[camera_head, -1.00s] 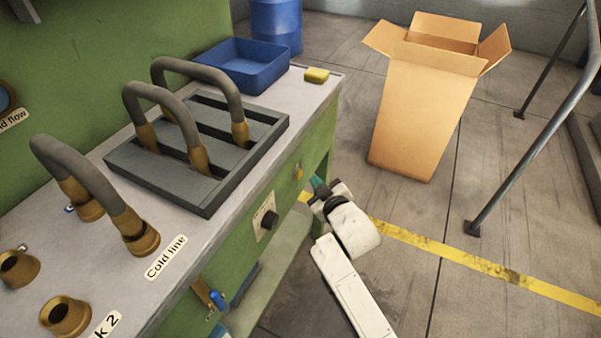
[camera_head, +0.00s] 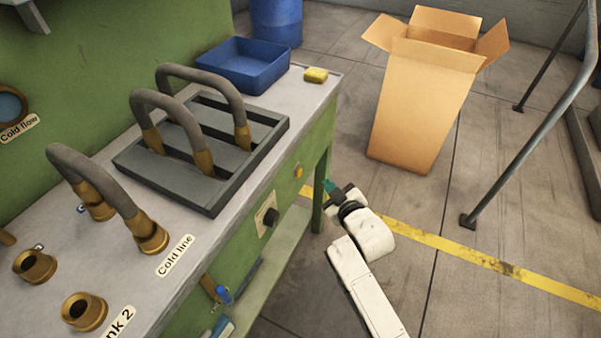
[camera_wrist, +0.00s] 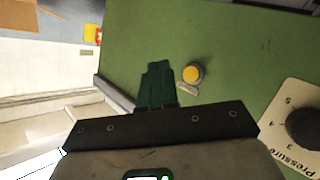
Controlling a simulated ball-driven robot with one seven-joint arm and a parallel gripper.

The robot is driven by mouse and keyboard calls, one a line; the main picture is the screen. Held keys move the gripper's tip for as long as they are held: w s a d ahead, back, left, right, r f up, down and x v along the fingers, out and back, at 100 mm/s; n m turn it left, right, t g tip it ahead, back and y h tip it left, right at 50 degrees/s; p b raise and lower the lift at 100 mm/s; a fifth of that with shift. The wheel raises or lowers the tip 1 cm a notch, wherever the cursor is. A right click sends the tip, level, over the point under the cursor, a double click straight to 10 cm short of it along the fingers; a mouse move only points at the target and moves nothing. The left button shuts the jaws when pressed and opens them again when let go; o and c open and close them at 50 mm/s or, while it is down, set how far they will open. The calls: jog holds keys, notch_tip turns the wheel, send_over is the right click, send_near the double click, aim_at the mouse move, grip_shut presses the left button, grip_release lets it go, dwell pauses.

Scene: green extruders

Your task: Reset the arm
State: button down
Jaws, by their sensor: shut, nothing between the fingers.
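My gripper (camera_head: 329,187) is at the end of my white arm, low beside the right end of the green bench. Its green fingers are together and empty. In the wrist view my gripper (camera_wrist: 156,85) shows its shut fingers in front of the green bench side (camera_wrist: 230,50). A yellow button (camera_wrist: 193,74) lies just right of the fingers in that view, apart from them. The black pressure knob (camera_wrist: 304,128) is at the right edge there.
An open cardboard box (camera_head: 420,115) stands on the floor. A metal railing (camera_head: 525,145) is at right.

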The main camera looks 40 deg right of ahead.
dwell(0.4)
jog(key=s+a+f+g+y, duration=0.1)
jog(key=s+a+g, duration=0.3)
jog(key=s, duration=0.4)
jog(key=s+a+g+y, duration=0.2)
jog(key=s+a+g, duration=0.2)
jog(key=s+a, duration=0.2)
jog(key=s+a+f+m+g+y, duration=0.1)
jog(key=s+a+g, duration=0.3)
jog(key=s, duration=0.6)
jog(key=shift+a+f+y+p, duration=0.3)
jog(key=shift+a+y+p, duration=0.1)
jog(key=shift+y, duration=0.4)
dwell(0.7)
